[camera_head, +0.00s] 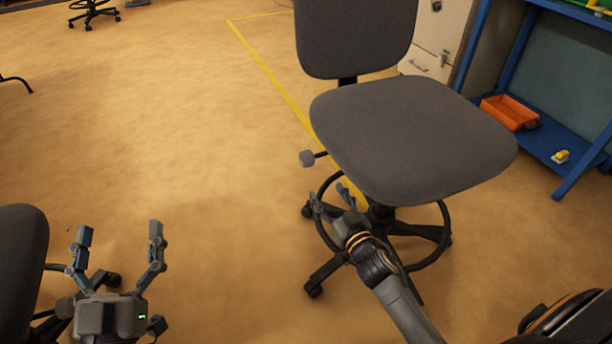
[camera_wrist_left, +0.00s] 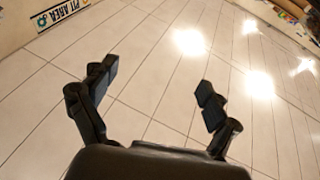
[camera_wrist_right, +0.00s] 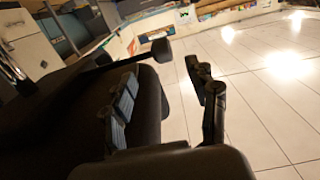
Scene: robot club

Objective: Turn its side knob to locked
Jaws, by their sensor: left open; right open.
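A grey office chair (camera_head: 410,135) stands right of centre in the head view. Its side knob (camera_head: 306,158) is a small grey block on a short dark stem, sticking out left of the seat. A dark block on a stem, likely the same knob (camera_wrist_right: 161,50), shows beyond the fingers in the right wrist view. My right gripper (camera_head: 328,196) is open and empty, below the knob and beside the seat's left edge, apart from the knob. My left gripper (camera_head: 120,234) is open and empty at the lower left, far from the knob.
The chair's foot ring (camera_head: 440,240) and wheeled base are close to my right gripper. Another dark chair (camera_head: 20,255) stands beside my left gripper. A blue shelf (camera_head: 545,140) with an orange bin (camera_head: 509,112) is at the right. The floor between the chairs is clear.

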